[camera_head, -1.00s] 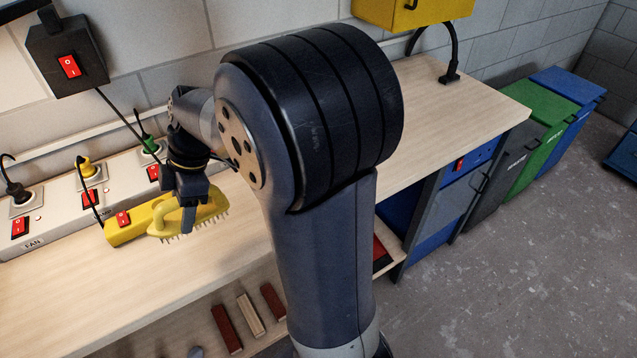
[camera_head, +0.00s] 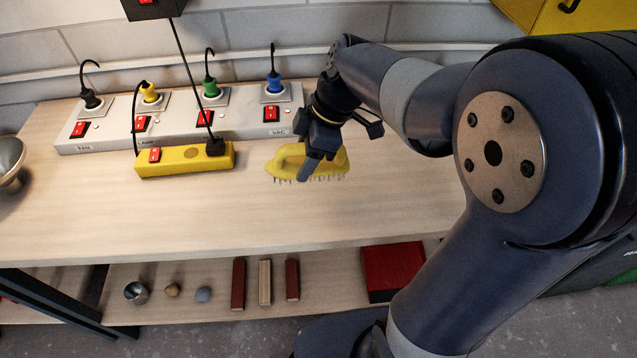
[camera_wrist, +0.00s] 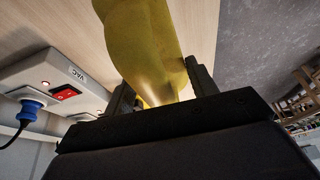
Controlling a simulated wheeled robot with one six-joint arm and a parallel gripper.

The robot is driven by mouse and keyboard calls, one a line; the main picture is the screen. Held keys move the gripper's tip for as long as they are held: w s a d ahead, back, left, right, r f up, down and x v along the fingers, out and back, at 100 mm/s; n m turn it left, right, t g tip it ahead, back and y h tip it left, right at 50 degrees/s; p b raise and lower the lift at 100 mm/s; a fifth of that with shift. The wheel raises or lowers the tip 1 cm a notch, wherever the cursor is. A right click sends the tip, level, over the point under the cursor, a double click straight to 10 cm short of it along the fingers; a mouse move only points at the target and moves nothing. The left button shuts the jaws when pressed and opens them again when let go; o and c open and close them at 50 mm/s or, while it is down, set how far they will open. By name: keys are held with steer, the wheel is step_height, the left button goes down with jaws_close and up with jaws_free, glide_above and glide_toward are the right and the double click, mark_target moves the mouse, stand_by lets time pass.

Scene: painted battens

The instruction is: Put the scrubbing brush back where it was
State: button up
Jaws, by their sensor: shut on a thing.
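The scrubbing brush (camera_head: 325,166) is yellow, with a looped handle and pale bristles pointing down. My gripper (camera_head: 312,165) is shut on it from above. The brush is at the right of the power strips over the wooden bench; I cannot tell whether its bristles touch the top. In the wrist view the brush (camera_wrist: 150,45) fills the upper middle between the two dark fingers (camera_wrist: 158,90). Part of the handle is hidden by the fingers.
A long white socket strip (camera_head: 180,122) with switches and plugs lies along the wall. A yellow power strip (camera_head: 185,159) with a cord lies before it. A metal bowl-like thing (camera_head: 8,163) is far left. The shelf below holds painted battens (camera_head: 265,282) and a red box (camera_head: 392,271). The front bench top is clear.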

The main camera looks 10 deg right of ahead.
step_height(320, 180, down, 8)
steer(key=shift+r, duration=0.25)
steer(key=shift+f, duration=0.2)
steer(key=o, duration=1)
steer(key=shift+c, duration=0.2)
steer(key=shift+r, duration=0.1)
steer(key=shift+r, duration=0.2)
steer(key=v, duration=1.1)
steer(key=shift+d+r, duration=0.1)
steer(key=shift+r, duration=0.3)
